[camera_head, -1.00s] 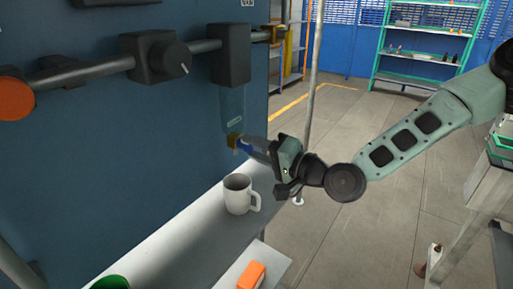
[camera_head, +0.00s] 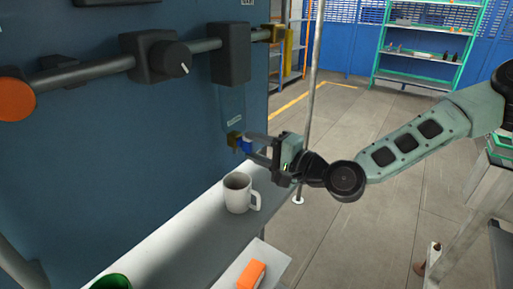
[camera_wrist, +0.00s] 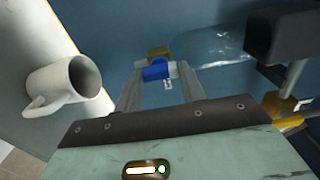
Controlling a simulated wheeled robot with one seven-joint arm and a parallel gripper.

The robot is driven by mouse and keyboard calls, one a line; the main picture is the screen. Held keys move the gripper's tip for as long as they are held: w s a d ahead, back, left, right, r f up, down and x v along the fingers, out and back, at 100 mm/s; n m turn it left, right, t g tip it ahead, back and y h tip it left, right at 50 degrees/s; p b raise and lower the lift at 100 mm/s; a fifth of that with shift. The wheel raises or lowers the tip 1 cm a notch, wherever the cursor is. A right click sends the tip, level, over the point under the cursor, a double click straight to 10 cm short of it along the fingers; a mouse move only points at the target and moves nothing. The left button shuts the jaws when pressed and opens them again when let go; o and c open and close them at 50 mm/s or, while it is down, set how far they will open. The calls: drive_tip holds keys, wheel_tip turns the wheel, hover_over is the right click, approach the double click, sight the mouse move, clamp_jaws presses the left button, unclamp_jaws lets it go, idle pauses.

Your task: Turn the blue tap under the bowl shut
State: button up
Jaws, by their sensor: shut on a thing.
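The blue tap (camera_head: 245,146) sits on a brass fitting (camera_head: 234,138) under the clear bowl (camera_head: 231,105), close to the blue wall panel. My gripper (camera_head: 252,146) reaches it from the right and is shut on its blue handle. In the wrist view the blue tap (camera_wrist: 155,71) lies between the ends of my two fingers, with the brass fitting (camera_wrist: 159,52) behind it. The clear bowl (camera_wrist: 215,47) shows to the right there. Whether the tap's passage is open or closed cannot be told.
A white mug (camera_head: 238,193) stands on the white shelf (camera_head: 185,236) just below my gripper. A black box (camera_head: 231,53) on a rail is above the bowl. An orange block (camera_head: 251,275) and a green object (camera_head: 111,282) are lower down.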

drive_tip(key=shift+w, duration=0.1)
drive_tip(key=o, duration=1)
drive_tip(key=shift+d, duration=0.1)
drive_tip(key=shift+p+v, duration=5.9)
drive_tip(key=shift+v, duration=2.8)
drive_tip(key=shift+f, duration=0.15)
